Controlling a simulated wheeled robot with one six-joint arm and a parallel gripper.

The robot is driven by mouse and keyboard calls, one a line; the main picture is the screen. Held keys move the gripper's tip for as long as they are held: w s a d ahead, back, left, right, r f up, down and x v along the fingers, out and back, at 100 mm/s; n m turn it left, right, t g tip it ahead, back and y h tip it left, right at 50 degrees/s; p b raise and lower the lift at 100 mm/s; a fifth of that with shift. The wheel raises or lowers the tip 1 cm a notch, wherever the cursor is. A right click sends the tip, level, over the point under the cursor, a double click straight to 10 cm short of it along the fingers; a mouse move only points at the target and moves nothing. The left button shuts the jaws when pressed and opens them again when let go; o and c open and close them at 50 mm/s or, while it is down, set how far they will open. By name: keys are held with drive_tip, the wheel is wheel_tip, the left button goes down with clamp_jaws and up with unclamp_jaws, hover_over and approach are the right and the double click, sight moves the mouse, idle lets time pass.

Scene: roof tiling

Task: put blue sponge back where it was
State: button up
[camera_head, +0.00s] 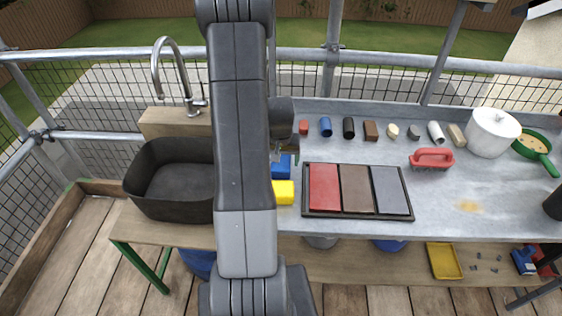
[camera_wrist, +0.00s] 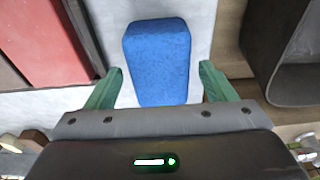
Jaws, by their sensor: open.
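The blue sponge (camera_head: 282,168) lies on the grey worktop between the black basin and the tile tray, just behind a yellow block. In the wrist view the blue sponge (camera_wrist: 157,55) lies straight ahead of my gripper (camera_wrist: 161,78). The two green fingers are spread, one on each side of the sponge's near end, with clear gaps. No contact shows, and the height above the worktop is hard to tell. In the head view my arm hides part of the sponge and most of the gripper.
The yellow block (camera_head: 283,192) sits close in front of the sponge. The black basin (camera_head: 168,209) is to the left, the dark tray (camera_head: 358,216) with red, brown and grey panels to the right. Several small blocks, a red brush (camera_head: 431,158) and a white pot (camera_head: 492,133) stand farther right.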

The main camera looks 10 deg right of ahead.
sight(281, 164)
wheel_tip(281, 164, up, 10)
drive_tip(key=s, duration=0.1)
drive_tip(key=shift+s+a+r, duration=0.25)
drive_tip(key=shift+s, duration=0.05)
drive_tip(key=shift+f, duration=0.1)
drive_tip(key=f, duration=0.4)
drive_tip(key=w+f, duration=0.1)
drive_tip(key=f, duration=0.7)
drive_tip(key=shift+w+d+f, duration=0.15)
drive_tip(key=shift+w+d, duration=0.1)
drive_tip(key=shift+w, duration=0.15)
drive_tip(key=shift+r, duration=0.3)
